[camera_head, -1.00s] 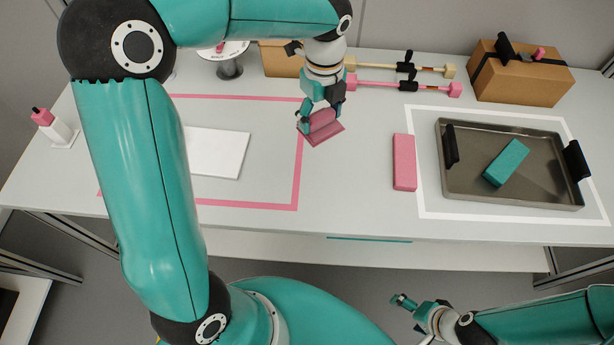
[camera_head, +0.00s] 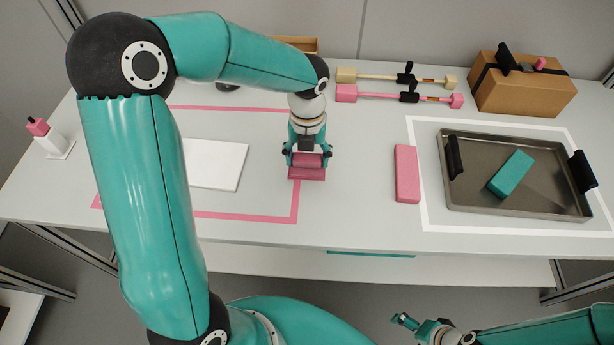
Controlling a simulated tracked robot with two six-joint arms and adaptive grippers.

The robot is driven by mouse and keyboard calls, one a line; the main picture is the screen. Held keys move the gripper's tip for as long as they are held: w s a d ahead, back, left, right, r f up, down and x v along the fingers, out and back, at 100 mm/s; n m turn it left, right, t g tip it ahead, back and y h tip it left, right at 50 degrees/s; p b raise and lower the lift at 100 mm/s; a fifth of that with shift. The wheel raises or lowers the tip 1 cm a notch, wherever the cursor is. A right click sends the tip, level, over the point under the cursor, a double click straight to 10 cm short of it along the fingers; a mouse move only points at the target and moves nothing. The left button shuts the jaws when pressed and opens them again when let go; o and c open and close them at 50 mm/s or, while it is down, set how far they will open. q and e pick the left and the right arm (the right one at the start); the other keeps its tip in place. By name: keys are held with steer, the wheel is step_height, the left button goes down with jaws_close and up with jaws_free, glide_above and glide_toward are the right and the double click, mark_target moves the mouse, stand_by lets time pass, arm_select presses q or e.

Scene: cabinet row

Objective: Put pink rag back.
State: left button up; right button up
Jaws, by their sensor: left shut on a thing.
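The pink rag (camera_head: 307,174) is in my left gripper (camera_head: 307,158), which is shut on it. The rag hangs over the right line of the pink outlined area (camera_head: 296,205) on the table. I cannot tell whether it touches the table. A separate pink block (camera_head: 407,174) lies on the table to the right of the rag, apart from it. My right gripper (camera_head: 405,320) is low at the front, away from the table top; its fingers are too small to judge.
A white sheet (camera_head: 215,164) lies inside the pink outline. A metal tray (camera_head: 470,203) with a teal block (camera_head: 511,174) sits in a white outline at right. A cardboard box (camera_head: 524,92) and two bar clamps (camera_head: 400,96) stand behind. A white bottle (camera_head: 52,140) is at far left.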

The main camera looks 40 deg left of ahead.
mark_target(308, 156)
arm_select(q)
step_height(308, 156, down, 8)
steer(key=shift+f, duration=0.1)
stand_by(0.4)
steer(key=shift+b, duration=0.35)
steer(key=o, duration=1.2)
step_height(308, 156, up, 11)
steer(key=shift+r+p, duration=0.1)
steer(key=shift+p, duration=0.45)
steer(key=shift+r, duration=0.5)
